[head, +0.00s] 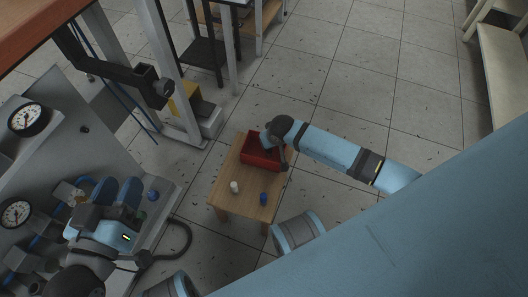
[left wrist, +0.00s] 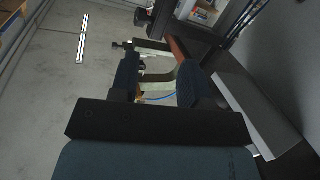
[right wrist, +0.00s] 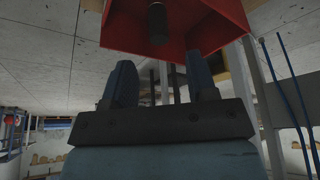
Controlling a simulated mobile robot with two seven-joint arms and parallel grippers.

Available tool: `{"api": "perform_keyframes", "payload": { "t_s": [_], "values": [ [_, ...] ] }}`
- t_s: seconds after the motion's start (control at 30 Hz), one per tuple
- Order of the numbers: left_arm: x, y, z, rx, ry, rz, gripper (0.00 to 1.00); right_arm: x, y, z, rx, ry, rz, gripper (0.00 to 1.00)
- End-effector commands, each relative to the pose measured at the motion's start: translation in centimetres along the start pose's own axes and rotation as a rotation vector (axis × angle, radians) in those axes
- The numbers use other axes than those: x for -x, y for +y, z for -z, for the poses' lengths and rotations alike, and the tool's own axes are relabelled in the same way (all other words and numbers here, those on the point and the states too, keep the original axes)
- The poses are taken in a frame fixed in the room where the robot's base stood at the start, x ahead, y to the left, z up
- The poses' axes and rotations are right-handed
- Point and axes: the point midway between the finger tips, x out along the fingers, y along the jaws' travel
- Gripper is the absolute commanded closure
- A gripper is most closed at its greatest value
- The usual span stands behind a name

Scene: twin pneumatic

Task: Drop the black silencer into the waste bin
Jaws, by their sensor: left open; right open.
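The red waste bin (head: 253,156) stands on the small wooden table in the head view. My right gripper (head: 274,148) is above its right side. In the right wrist view the red bin (right wrist: 200,22) fills the top, and the right gripper's two fingers (right wrist: 160,80) are apart. The black silencer (right wrist: 155,24) is a dark cylinder just beyond those fingertips, against the bin's red inside; I cannot tell whether it touches the bin. My left gripper (head: 119,186) is beside the gauge panel, its fingers (left wrist: 160,75) apart in the left wrist view, with nothing clearly held.
The wooden table (head: 247,206) also carries a white cylinder (head: 234,187) and a blue cylinder (head: 264,198). The grey panel (head: 62,150) with gauges stands at the left. A metal frame (head: 177,75) rises behind. The tiled floor right of the table is mostly clear.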

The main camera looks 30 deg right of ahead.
Motion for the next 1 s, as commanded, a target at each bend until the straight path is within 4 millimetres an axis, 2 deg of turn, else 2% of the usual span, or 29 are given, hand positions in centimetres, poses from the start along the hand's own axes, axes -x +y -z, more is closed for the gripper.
{"api": "perform_keyframes", "payload": {
  "t_s": [0.03, 0.1, 0.3, 0.4, 0.6, 1.0],
  "values": [
    [0.3, 0.5, 0.8, 0.031, 0.012, 0.014, 0.57, 1.9, 0.0, 0.2, 0.0, 0.001, 0.001, 0.48],
    [0.5, 0.6, 2.2, 0.029, 0.067, 0.02, 0.57, 3.6, 0.0, 0.2, 0.001, 0.0, 0.0, 0.48],
    [1.0, 1.0, 5.3, 0.021, 0.176, 0.03, 0.57, 7.8, 0.0, 0.2, 0.0, 0.001, 0.002, 0.48],
    [1.2, 1.1, 6.2, 0.017, 0.213, 0.033, 0.57, 9.3, 0.0, 0.1, 0.001, 0.0, 0.001, 0.48],
    [1.4, 1.2, 7.1, 0.013, 0.252, 0.035, 0.57, 10.6, 0.0, 0.0, 0.0, 0.0, 0.0, 0.48],
    [1.4, 1.2, 7.1, 0.012, 0.256, 0.035, 0.57, 10.7, 0.0, 0.0, 0.0, 0.0, 0.0, 0.48]
  ]
}}
